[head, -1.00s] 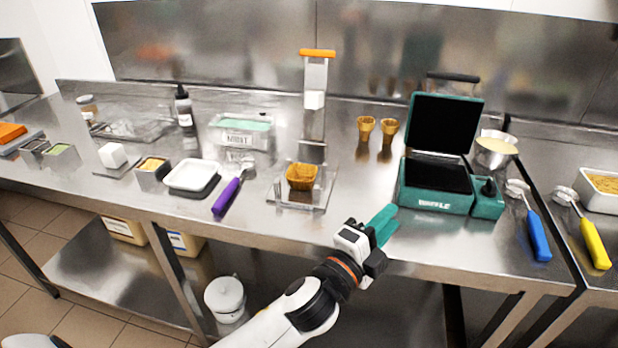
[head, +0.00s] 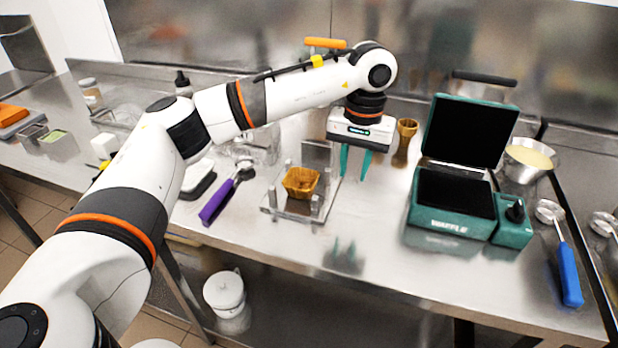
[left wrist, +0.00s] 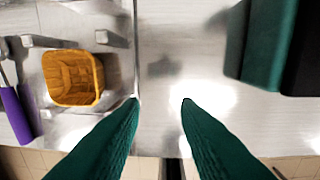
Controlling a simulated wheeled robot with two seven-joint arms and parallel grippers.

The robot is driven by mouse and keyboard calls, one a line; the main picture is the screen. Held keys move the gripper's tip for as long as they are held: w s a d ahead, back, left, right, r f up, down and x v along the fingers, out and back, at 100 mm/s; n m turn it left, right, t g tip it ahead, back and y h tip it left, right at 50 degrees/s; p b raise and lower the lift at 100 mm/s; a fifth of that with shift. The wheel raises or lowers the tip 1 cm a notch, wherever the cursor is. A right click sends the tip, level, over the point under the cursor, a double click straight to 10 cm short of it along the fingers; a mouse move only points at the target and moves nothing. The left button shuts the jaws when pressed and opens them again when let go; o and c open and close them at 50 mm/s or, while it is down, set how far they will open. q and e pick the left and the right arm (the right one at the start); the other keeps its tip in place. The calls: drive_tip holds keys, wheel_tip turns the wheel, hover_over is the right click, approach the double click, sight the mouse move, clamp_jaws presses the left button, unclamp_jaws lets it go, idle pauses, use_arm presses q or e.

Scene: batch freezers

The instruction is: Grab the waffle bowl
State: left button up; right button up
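The waffle bowl (head: 300,182), golden brown and square-rimmed, sits upright in a clear stand with short posts (head: 272,205) on the steel counter. It also shows in the left wrist view (left wrist: 73,78), left of the fingers. My left gripper (head: 353,176) hangs fingers-down above the counter, right of the bowl and apart from it. Its two green fingers are spread with nothing between them, as the left wrist view also shows (left wrist: 160,103). My right gripper is not in view.
The green waffle maker (head: 450,222) stands open at the right. A purple-handled scoop (head: 218,202) lies left of the bowl. A waffle cone (head: 407,128) stands behind the gripper. The counter in front of the waffle maker and the bowl stand is clear.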

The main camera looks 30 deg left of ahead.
use_arm(q)
drive_tip(key=y, duration=0.2)
approach(316, 181)
drive_tip(key=x, duration=0.2)
drive_tip(key=p+x, duration=0.1)
drive_tip(key=x, duration=0.2)
drive_tip(key=shift+w, duration=0.2)
drive_tip(key=x, duration=0.2)
drive_tip(key=p+x, duration=0.1)
drive_tip(key=x, duration=0.1)
drive_tip(key=shift+s+a+f, duration=0.1)
drive_tip(key=shift+s+f, duration=0.1)
drive_tip(key=shift+f, duration=0.05)
drive_tip(key=shift+a+f, duration=0.1)
drive_tip(key=shift+f, duration=0.5)
drive_tip(key=c, duration=0.5)
clamp_jaws()
